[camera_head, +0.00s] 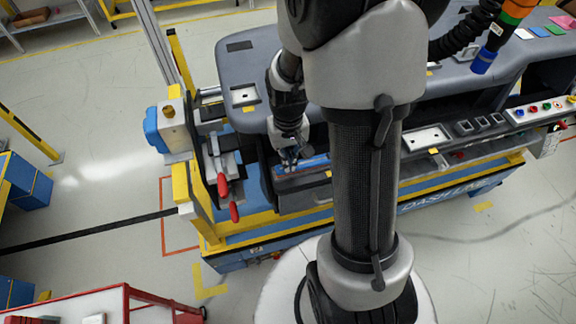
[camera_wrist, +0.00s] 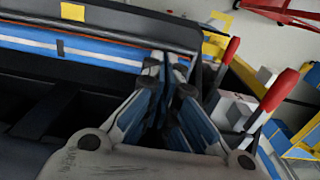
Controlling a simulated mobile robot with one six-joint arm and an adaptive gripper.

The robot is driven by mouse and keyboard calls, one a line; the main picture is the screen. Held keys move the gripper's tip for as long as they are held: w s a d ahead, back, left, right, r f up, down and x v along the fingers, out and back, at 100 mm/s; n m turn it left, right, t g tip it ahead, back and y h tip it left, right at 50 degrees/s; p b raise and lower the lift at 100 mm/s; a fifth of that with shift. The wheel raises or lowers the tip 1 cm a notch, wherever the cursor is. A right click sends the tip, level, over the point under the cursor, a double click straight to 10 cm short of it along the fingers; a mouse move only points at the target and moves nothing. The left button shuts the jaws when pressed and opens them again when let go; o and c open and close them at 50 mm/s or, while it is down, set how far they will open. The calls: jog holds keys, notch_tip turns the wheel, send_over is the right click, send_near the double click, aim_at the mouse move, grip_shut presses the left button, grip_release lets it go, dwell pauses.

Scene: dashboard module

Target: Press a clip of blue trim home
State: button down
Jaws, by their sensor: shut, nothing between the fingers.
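A blue trim strip (camera_wrist: 100,57) with a pale stripe runs along the dashboard front in the wrist view. A thin orange line runs above it, and a small dark mark (camera_wrist: 60,48) crosses it at the left. In the head view part of the trim (camera_head: 316,162) shows beside my gripper (camera_head: 290,158); my arm hides what lies to its right. My gripper, also in the wrist view (camera_wrist: 165,62), is shut and empty, its tips at the right part of the strip. I cannot tell whether the tips touch the trim. No clip shows clearly.
The grey dashboard module (camera_head: 262,65) rests on a yellow and blue stand (camera_head: 225,262). A yellow tag (camera_wrist: 72,11) lies above the strip.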

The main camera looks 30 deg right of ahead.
jog(key=shift+s+f+b, duration=0.15)
jog(key=shift+f+b, duration=0.4)
jog(key=shift+f, duration=0.25)
dwell(1.6)
dwell(0.6)
notch_tip(320, 180, up, 8)
jog(key=p, duration=0.6)
